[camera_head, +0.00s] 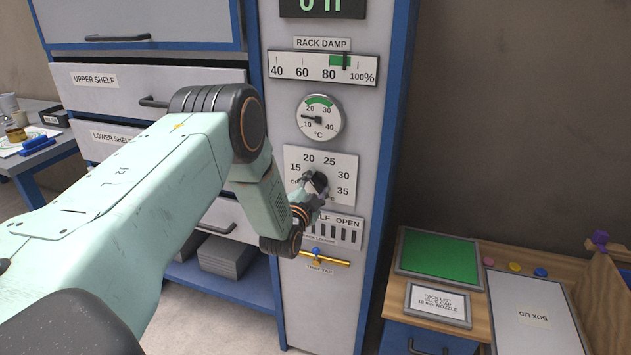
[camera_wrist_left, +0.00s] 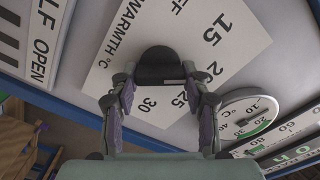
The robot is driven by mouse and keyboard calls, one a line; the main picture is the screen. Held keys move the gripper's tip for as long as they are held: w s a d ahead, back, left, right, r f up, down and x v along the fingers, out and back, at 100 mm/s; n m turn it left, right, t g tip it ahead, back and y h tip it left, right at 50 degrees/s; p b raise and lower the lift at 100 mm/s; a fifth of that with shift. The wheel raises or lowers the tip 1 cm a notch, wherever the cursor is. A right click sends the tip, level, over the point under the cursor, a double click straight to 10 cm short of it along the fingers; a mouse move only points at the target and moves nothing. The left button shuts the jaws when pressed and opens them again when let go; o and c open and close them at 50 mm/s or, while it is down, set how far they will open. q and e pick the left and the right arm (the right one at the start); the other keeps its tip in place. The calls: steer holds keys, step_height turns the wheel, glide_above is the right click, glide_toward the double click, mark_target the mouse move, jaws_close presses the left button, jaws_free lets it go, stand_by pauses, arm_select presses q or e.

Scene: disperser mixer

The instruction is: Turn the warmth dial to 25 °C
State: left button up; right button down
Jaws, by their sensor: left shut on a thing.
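The warmth dial (camera_head: 319,181) is a dark round knob on a white scale plate (camera_head: 345,165) marked from OFF through 15, 20, 25 and 30 to 35. It also shows in the left wrist view as a black knob (camera_wrist_left: 160,66). My left gripper (camera_head: 313,187) is shut on the dial, with its two fingers (camera_wrist_left: 160,82) on opposite sides of it. The fingers and arm hide part of the dial and the plate's lower left, and I cannot tell which number the dial points to.
Above the dial, a round °C gauge (camera_head: 320,118) has its needle between 10 and 20. Below are a louver plate (camera_head: 346,233), partly covered by my gripper, and a brass tray tap (camera_head: 325,259). Shelf drawers (camera_head: 110,85) stand left; a wooden bench (camera_head: 480,260) stands right.

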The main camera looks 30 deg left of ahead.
arm_select(q)
steer(key=m+p, duration=0.2)
steer(key=m, duration=0.3)
steer(key=shift+d+r+m, duration=0.1)
steer(key=shift+r+m, duration=0.05)
steer(key=shift+m, duration=0.15)
steer(key=m, duration=0.2)
steer(key=m+p, duration=0.1)
steer(key=m, duration=0.3)
steer(key=shift+f+p, duration=0.25)
steer(key=shift+p, duration=0.15)
steer(key=o, duration=1.2)
steer(key=shift+c, duration=0.2)
steer(key=shift+f, duration=0.1)
steer(key=shift+s, duration=0.25)
steer(key=v, duration=1.1)
steer(key=shift+s, duration=0.25)
